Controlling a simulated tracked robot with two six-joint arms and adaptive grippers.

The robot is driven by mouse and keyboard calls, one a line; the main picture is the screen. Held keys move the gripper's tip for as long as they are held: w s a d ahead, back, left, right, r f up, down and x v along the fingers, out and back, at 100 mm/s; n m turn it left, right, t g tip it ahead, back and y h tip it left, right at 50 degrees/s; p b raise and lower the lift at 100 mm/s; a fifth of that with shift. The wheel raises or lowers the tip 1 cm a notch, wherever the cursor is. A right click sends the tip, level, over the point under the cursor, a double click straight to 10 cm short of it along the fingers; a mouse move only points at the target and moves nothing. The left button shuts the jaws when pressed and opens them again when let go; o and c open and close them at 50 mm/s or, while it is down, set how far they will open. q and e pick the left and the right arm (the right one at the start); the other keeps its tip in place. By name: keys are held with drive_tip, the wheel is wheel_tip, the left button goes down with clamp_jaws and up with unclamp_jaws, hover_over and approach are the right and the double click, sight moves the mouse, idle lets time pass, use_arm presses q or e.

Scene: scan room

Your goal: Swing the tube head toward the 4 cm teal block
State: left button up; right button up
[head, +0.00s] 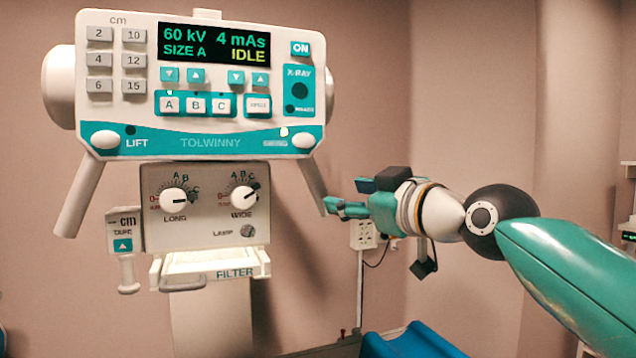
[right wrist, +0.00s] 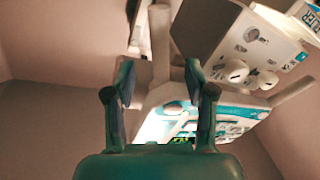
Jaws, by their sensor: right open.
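The tube head (head: 200,85) is a white and teal console with a screen reading 60 kV, 4 mAs, SIZE A, IDLE. Below it is a white collimator box (head: 207,205) with LONG and WIDE knobs. A pale handle slants down at its left (head: 80,198) and another at its right (head: 311,186). My right gripper (head: 344,197) is open beside the lower end of the right handle. In the right wrist view a pale bar (right wrist: 160,45) shows between the open fingers (right wrist: 160,85); contact cannot be told. I see no teal block. My left gripper is out of view.
A wall socket (head: 362,234) with a cable is behind my right gripper. A blue surface (head: 408,342) is at the bottom. Shelved equipment (head: 628,228) stands at the right edge.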

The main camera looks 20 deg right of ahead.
sight(323, 191)
drive_tip(key=p+x, duration=0.3)
drive_tip(key=x, duration=0.6)
drive_tip(key=shift+w, duration=0.35)
drive_tip(key=shift+c, duration=0.2)
clamp_jaws()
